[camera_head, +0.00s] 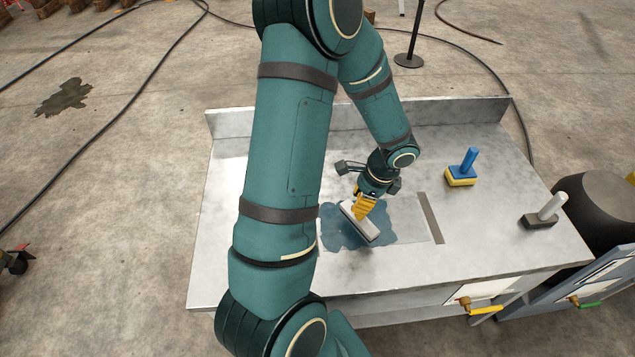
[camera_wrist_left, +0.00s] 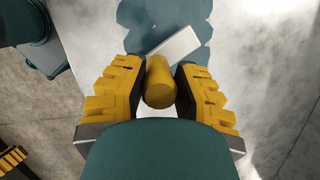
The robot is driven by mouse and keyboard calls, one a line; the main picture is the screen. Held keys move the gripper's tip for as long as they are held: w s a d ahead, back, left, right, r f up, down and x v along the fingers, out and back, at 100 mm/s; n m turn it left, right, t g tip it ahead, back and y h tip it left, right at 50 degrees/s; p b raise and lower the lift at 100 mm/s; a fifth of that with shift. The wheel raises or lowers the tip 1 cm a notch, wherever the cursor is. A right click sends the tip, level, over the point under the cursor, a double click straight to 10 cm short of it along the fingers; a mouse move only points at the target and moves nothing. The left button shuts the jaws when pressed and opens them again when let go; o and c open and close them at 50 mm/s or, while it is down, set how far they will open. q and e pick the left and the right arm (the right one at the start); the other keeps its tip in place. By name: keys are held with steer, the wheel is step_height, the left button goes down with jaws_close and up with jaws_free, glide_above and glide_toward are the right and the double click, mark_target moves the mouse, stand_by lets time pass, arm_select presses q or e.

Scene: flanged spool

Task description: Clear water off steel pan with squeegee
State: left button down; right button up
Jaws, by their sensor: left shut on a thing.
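The squeegee has a pale bar-shaped head (camera_head: 362,226) and a yellow handle. My left gripper (camera_head: 367,202) is shut on the handle, with the head tilted and slanting over the water. In the left wrist view the yellow handle (camera_wrist_left: 160,82) is between the two fingers, and the pale head (camera_wrist_left: 176,46) lies beyond it. The water (camera_head: 336,232) is a dark blue patch around the head, on the left part of the steel pan (camera_head: 415,230). It also shows in the wrist view (camera_wrist_left: 140,14). Whether the head touches the surface is unclear.
A dark strip (camera_head: 430,217) runs along the pan's right side. On the metal bench (camera_head: 500,230) stand a blue-handled yellow sponge block (camera_head: 461,177) and a pale-handled dark block (camera_head: 538,221). A raised edge (camera_head: 250,121) runs along the back. My left arm hides the bench's left part.

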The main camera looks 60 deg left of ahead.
arm_select(q)
steer(key=s+a+r+m+t, duration=0.1)
steer(key=s+a+r+m, duration=0.1)
steer(key=s+a+m, duration=0.45)
steer(key=s+d+b+x, duration=0.1)
steer(key=b+x, duration=0.4)
steer(key=x, duration=0.1)
steer(key=shift+w+d+p, duration=0.65)
steer(key=shift+w+d, duration=1.7)
steer(key=shift+w, duration=2.3)
steer(key=shift+w+d+p, duration=0.65)
steer(key=shift+w+d, duration=1.7)
steer(key=shift+w, duration=2.35)
steer(key=shift+w+d+p, duration=0.65)
steer(key=shift+w+d, duration=1.65)
steer(key=shift+w, duration=2.35)
steer(key=a+p+v, duration=0.1)
steer(key=p+v, duration=0.3)
steer(key=v, duration=0.2)
steer(key=shift+s+a+n+t+y, duration=0.15)
steer(key=shift+s+n+t+y, duration=0.2)
steer(key=shift+s, duration=0.1)
